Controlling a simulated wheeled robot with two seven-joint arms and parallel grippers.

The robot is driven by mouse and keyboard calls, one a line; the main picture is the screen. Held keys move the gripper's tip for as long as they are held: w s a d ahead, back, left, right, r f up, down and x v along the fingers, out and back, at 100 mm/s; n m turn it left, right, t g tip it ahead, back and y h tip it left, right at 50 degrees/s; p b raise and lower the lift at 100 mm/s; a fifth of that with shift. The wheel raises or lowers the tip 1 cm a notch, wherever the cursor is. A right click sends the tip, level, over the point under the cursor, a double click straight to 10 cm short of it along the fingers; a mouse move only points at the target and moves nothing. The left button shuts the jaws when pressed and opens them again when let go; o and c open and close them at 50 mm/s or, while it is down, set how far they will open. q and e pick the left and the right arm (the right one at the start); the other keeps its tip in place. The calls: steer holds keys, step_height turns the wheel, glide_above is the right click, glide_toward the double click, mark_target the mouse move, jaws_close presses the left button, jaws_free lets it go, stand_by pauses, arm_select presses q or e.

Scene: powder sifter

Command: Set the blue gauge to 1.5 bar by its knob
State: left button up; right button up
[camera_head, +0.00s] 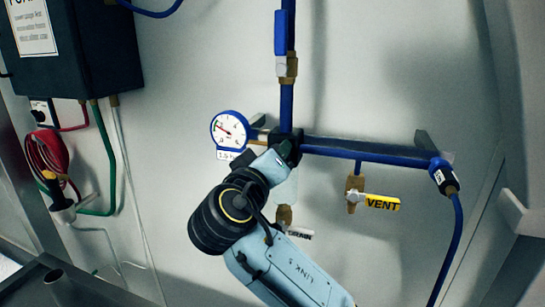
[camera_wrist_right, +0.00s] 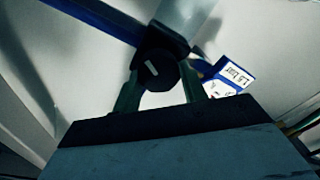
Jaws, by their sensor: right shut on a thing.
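The blue gauge (camera_head: 229,130) has a round white dial with a blue rim and sits on the wall left of the blue pipe junction. Its needle is visible, but the reading is too small to tell. A white "1.5 bar" label hangs below it and also shows in the right wrist view (camera_wrist_right: 235,78). The black knob (camera_wrist_right: 157,71) with a white mark lies between the fingers of my right gripper (camera_wrist_right: 160,84), which is shut on it. In the head view my right arm partly hides the knob. My left gripper is not in view.
A blue pipe (camera_head: 370,153) runs right from the junction. A brass valve with a yellow VENT tag (camera_head: 382,202) hangs below it. A blue-handled valve (camera_head: 281,35) is above. A dark box (camera_head: 75,65) with hoses is at upper left.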

steer(key=o, duration=1)
steer(key=shift+c, duration=0.2)
steer(key=b+v, duration=0.2)
steer(key=v, duration=0.5)
steer(key=shift+s, duration=0.25)
steer(key=shift+a, duration=0.1)
